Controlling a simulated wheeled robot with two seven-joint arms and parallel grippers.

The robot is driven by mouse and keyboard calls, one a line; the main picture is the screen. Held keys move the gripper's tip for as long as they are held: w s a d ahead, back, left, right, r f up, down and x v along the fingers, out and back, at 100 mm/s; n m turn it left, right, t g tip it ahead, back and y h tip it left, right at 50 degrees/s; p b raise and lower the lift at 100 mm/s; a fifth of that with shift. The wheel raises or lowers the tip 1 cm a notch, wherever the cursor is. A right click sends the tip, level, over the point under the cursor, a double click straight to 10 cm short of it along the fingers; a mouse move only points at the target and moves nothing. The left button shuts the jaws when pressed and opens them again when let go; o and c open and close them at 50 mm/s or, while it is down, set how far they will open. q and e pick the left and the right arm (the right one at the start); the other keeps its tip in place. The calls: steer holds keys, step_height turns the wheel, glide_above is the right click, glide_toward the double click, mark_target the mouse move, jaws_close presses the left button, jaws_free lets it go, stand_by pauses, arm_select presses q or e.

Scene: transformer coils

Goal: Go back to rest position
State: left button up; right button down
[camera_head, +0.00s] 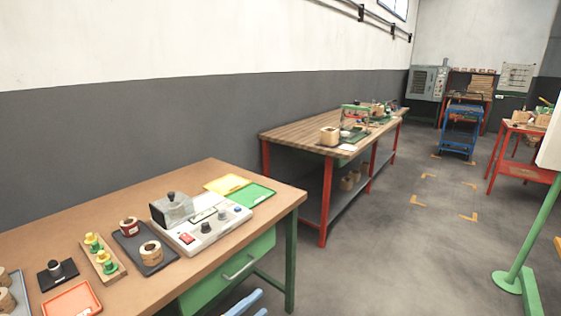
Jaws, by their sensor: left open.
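My left gripper (261,301) shows only at the bottom edge of the head view, as two light-blue fingers set apart. It is open, nothing shows between the fingers, and it is in front of the near workbench (105,207). The rest of the left arm is hidden below the frame. My right gripper is not in view.
The near bench holds a white tester with knobs (203,228), a dark tray (157,265) with coils, a green tray (250,194) and a yellow tray (226,184). A second red-legged bench (300,134) stands beyond. A blue cart (460,128) and open grey floor (390,255) lie right.

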arm_select(q)
steer(key=s+a+f+n+g+y+p, duration=0.1)
steer(key=s+a+f+n+y, duration=0.3)
steer(key=f, duration=0.4)
steer(key=s+a+f+n+g+y, duration=0.2)
steer(key=s+a+f+n+y, duration=0.1)
steer(key=s+f+n, duration=0.4)
steer(key=s+a+f+n+g+y+p, duration=0.1)
steer(key=s+a+f+n+y, duration=0.25)
steer(key=f, duration=0.55)
steer(key=s+a+f+n+g+y, duration=0.1)
steer(key=s+f+n+g, duration=0.3)
steer(key=s, duration=1)
steer(key=s+a+f+n+g+y, duration=0.1)
steer(key=s+f+n+g, duration=0.3)
steer(key=s, duration=1)
steer(key=shift+a+f+p, duration=0.2)
steer(key=shift+p, duration=0.2)
steer(key=shift+w+y, duration=0.15)
steer(key=shift+y, duration=0.1)
